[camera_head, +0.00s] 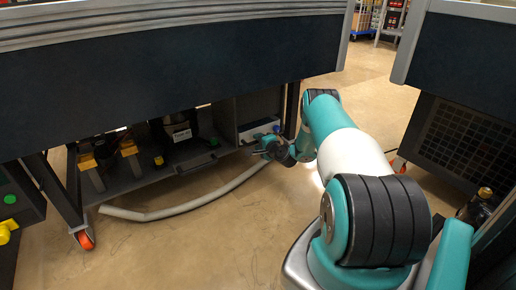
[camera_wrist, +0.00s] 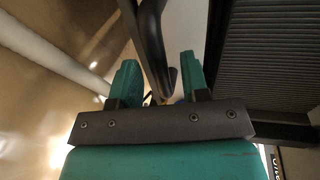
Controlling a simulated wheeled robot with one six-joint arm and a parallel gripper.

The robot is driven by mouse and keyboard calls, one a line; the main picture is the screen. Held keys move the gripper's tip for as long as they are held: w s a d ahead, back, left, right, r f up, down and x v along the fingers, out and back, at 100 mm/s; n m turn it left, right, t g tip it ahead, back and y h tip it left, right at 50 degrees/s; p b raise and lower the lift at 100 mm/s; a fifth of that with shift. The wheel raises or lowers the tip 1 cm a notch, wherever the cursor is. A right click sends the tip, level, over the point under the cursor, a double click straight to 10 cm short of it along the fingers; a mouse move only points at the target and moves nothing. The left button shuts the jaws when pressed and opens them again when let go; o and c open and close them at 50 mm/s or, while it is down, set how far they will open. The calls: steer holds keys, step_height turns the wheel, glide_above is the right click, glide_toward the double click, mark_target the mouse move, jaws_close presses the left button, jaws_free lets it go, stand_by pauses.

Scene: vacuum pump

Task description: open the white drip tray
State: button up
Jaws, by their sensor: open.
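A white box-like part, which looks like the drip tray (camera_head: 258,130), sits low in the right bay under the dark cabinet. My gripper (camera_head: 262,149) is just in front of and below it in the head view, and partly covers that area. In the wrist view, my gripper (camera_wrist: 160,68) has its two teal fingers spread apart. A dark bar, perhaps a handle (camera_wrist: 152,45), runs down into the space between them. I cannot tell whether it touches either finger. A pale panel (camera_wrist: 187,32), possibly the tray's front, shows behind the right finger.
A grey hose (camera_head: 185,208) curves across the floor below the bay; it also shows in the wrist view (camera_wrist: 55,50). Yellow-topped parts (camera_head: 128,148) and a labelled dark unit (camera_head: 180,132) stand left of the tray. A ribbed dark panel (camera_wrist: 270,50) is close on the gripper's right.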

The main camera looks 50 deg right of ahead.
steer(key=shift+w+d, duration=0.15)
steer(key=shift+w, duration=0.35)
jaws_close()
steer(key=shift+s, duration=0.1)
